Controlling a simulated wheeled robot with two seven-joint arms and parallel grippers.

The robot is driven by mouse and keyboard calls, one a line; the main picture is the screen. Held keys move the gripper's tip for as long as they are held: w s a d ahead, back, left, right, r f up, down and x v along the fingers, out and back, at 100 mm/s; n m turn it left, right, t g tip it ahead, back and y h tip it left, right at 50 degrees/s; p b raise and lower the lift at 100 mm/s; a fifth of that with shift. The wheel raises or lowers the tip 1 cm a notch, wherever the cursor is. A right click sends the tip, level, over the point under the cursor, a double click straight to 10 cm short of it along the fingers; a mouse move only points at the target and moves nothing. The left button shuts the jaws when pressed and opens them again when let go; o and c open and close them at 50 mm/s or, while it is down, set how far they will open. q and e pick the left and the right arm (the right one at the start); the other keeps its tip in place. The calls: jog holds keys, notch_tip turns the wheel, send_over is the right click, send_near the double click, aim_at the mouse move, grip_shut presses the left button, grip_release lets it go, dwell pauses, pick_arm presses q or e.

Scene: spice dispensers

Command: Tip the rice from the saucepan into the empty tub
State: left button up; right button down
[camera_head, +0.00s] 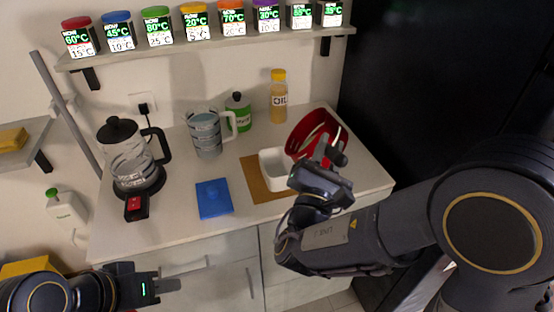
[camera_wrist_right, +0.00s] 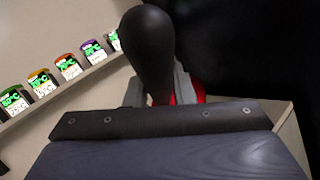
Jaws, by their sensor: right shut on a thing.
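The red saucepan (camera_head: 302,130) is at the right end of the counter in the head view, beside and partly behind the white tub. It looks tilted; I cannot make out rice in it. My right gripper (camera_head: 328,158) is shut on its black handle, which stands large in the right wrist view (camera_wrist_right: 149,48); a sliver of red pan (camera_wrist_right: 198,91) shows behind it. The white tub (camera_head: 270,163) stands on a brown mat (camera_head: 256,183), and its inside looks white. My left gripper (camera_head: 168,281) is low at the left, before the counter front, away from both; its jaw gap is unclear.
A blue board (camera_head: 213,198), a kettle (camera_head: 128,158), a measuring jug (camera_head: 206,133), a green bottle (camera_head: 238,110) and an oil bottle (camera_head: 278,100) stand on the counter (camera_head: 180,222). A shelf of spice dispensers (camera_head: 232,20) runs above.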

jog(key=shift+w+a+n+t+y+p, duration=0.2)
jog(key=shift+a+n+y+p, duration=0.15)
jog(key=shift+a+n+p, duration=0.5)
jog(key=shift+w+a+n+t+y+p, duration=0.1)
jog(key=shift+a+n+t+y+p, duration=0.2)
jog(key=shift+a+n, duration=0.55)
